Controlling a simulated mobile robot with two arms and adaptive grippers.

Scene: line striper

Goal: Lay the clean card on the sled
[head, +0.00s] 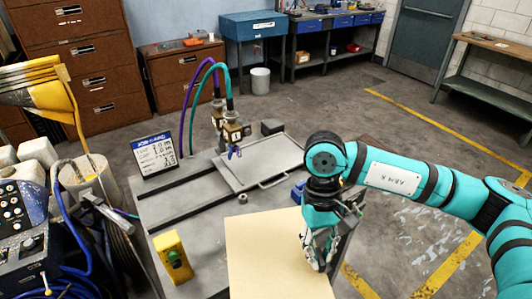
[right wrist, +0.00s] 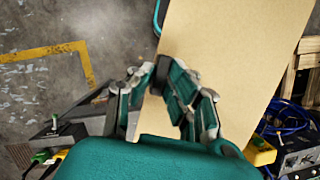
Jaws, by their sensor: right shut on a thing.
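The card (head: 268,240) is a large, plain tan sheet with no marks that I can see. My right gripper (head: 318,262) is shut on its right edge, and the card reaches out to the left over the near part of the grey bench. In the right wrist view the card (right wrist: 235,50) runs up from between the fingers (right wrist: 172,85). The sled (head: 258,158) appears to be the flat grey plate with a front handle, farther back on the bench; its top looks bare. The card is apart from it. My left gripper is not in view.
Two nozzles (head: 228,132) with purple and teal hoses stand over the sled's left side. A yellow button box (head: 173,256) is at the bench's front left, and a sign (head: 155,152) at its back left. A blue item (head: 298,192) lies near my right gripper.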

